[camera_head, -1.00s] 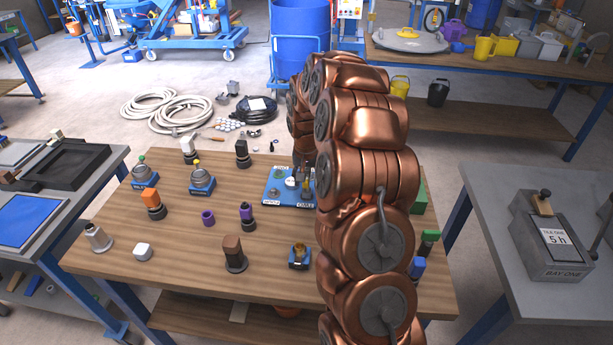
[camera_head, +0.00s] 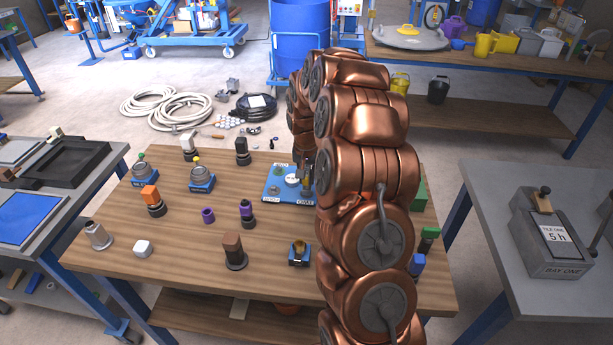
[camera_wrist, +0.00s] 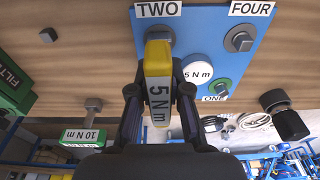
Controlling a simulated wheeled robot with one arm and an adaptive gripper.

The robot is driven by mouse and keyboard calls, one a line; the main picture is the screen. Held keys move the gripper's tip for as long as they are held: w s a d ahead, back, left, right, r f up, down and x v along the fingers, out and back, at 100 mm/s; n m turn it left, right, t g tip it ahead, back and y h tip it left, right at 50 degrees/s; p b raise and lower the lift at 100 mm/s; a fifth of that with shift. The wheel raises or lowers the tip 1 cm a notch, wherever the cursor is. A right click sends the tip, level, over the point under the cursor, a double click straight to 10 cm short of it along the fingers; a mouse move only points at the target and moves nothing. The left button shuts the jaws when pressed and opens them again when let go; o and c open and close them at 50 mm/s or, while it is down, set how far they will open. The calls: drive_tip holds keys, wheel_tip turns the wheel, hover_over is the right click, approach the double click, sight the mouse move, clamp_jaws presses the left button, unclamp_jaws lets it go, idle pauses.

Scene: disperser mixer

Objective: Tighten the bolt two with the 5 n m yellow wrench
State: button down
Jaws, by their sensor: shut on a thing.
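My gripper (camera_wrist: 159,103) is shut on the yellow wrench (camera_wrist: 158,70), marked "5 N m", in the wrist view. The wrench's far end lies over the blue plate (camera_wrist: 208,40), just below the "TWO" label (camera_wrist: 156,9). Bolt two (camera_wrist: 158,34) shows as a dark head at that end, partly hidden by the wrench; I cannot tell whether they are engaged. Bolt four (camera_wrist: 242,40) and bolt one (camera_wrist: 221,86) stand to the right. A white "5 N m" disc (camera_wrist: 197,70) lies between. In the head view my arm covers the right part of the plate (camera_head: 274,190).
Several coloured blocks and fittings stand on the wooden table (camera_head: 190,260), including an orange-topped one (camera_head: 151,197) and a brown one (camera_head: 233,250). A green box marked "10 N m" (camera_wrist: 82,137) is at lower left in the wrist view.

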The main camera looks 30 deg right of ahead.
drive_tip(key=shift+m+b, duration=1.7)
drive_tip(key=shift+b, duration=0.25)
drive_tip(key=shift+m+b, duration=1)
drive_tip(key=shift+m, duration=0.2)
drive_tip(key=shift+f+m+g+b, duration=0.1)
drive_tip(key=shift+m+g+b, duration=0.2)
drive_tip(key=shift+b, duration=0.15)
drive_tip(key=shift+s+m+b, duration=0.1)
drive_tip(key=shift+m+b, duration=1.25)
drive_tip(key=shift+m, duration=0.55)
drive_tip(key=shift+m+g, duration=0.3)
drive_tip(key=shift+m, duration=0.3)
drive_tip(key=shift+b, duration=0.4)
